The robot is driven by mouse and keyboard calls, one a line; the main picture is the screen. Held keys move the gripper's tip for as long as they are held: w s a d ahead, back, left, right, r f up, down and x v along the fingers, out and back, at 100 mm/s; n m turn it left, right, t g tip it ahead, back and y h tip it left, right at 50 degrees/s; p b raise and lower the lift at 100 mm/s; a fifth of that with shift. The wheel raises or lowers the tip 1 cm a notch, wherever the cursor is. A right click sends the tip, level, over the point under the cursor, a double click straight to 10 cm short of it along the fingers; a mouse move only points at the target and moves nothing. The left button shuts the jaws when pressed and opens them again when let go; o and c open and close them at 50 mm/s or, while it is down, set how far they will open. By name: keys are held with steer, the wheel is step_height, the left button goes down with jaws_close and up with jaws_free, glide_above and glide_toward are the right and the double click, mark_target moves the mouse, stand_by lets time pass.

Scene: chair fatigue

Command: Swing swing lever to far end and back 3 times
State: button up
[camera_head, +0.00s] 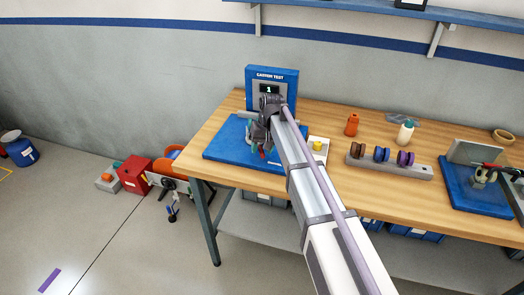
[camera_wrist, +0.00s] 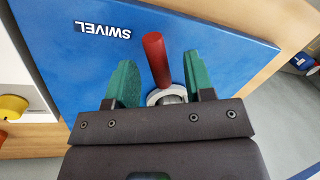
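The swing lever shows in the wrist view as a red rod (camera_wrist: 155,58) rising from a round grey mount on a blue base plate marked SWIVEL (camera_wrist: 75,60). My gripper (camera_wrist: 160,66) has its two green fingers on either side of the rod, with a visible gap on both sides. It is open. In the head view my gripper (camera_head: 262,150) is low over the blue base (camera_head: 222,140) of the caster test stand (camera_head: 272,78), whose display reads 1. My arm hides much of the stand there, and only a bit of red shows by the fingers.
The stand is at the left end of the wooden table (camera_head: 330,125). A yellow button (camera_head: 317,146) on a white box is right of my arm.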

jaws_close()
